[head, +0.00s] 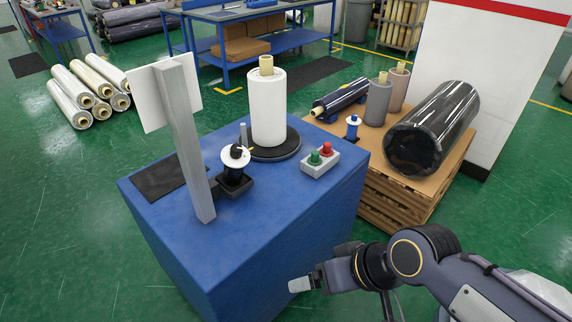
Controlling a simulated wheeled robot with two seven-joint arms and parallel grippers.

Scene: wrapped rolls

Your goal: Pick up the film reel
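A small reel (353,127) with a white top flange and blue winding stands upright on the wooden pallet, just behind the control box. Another reel-like spool (236,157) with a white top disc and dark body sits in a black holder beside the grey post on the blue machine. I cannot tell for sure which one is the film reel. My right gripper (302,285) is low in front of the blue machine, well away from both reels. Its pale fingertip shows, but not whether it is open. My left gripper is not in view.
A tall white roll (267,108) stands on the black turntable (276,150). A control box (320,163) has green and red buttons. The pallet (412,198) bears a large black roll (434,125) and smaller rolls. A grey post (188,150) rises from the blue machine (270,225).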

